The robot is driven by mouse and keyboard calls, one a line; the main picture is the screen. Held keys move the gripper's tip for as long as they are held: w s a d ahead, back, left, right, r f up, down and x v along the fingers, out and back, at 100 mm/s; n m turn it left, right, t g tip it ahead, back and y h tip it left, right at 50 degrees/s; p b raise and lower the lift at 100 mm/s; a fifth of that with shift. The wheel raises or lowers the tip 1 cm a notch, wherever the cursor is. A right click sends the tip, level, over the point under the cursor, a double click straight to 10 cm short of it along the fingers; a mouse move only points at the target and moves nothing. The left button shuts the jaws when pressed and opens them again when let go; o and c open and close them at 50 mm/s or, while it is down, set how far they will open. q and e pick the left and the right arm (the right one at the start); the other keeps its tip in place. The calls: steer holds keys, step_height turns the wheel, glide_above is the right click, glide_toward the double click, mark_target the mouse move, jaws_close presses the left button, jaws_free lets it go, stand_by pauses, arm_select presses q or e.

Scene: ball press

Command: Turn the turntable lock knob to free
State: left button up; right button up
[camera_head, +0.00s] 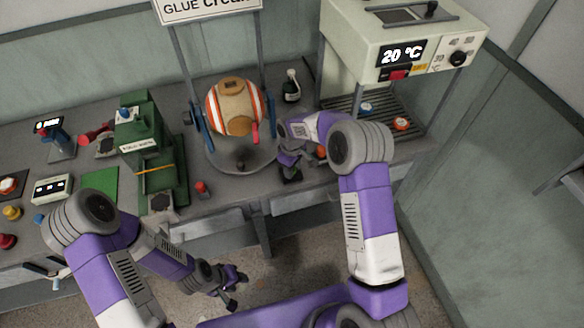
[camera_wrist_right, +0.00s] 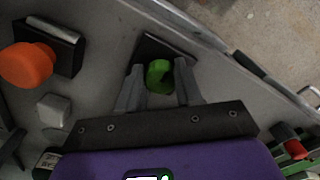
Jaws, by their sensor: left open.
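The turntable (camera_head: 262,160) is a grey disc on the bench, bearing a striped ball (camera_head: 235,107) in a blue-sided frame. A green knob (camera_wrist_right: 158,72) on a black base shows in the right wrist view; it appears to be the turntable lock knob, though I can read no label on it. My right gripper (camera_wrist_right: 160,72) has one finger on each side of it, apparently shut on it. In the head view the right gripper (camera_head: 290,165) is right of the turntable and hides the knob. My left gripper (camera_head: 232,288) is open and empty, low in front of the bench.
An orange knob (camera_wrist_right: 27,65) lies beside the right gripper. A red-topped post (camera_head: 201,190) stands at the bench's front. A green press (camera_head: 140,130) is left of the turntable; a cream machine reading 20 °C (camera_head: 400,55) is at the right. The floor before the bench looks clear.

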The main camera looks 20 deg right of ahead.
steer(key=o, duration=0.4)
steer(key=shift+o, duration=0.2)
step_height(320, 180, up, 8)
steer(key=shift+f+p, duration=0.2)
steer(key=shift+p, duration=0.35)
steer(key=shift+f, duration=0.1)
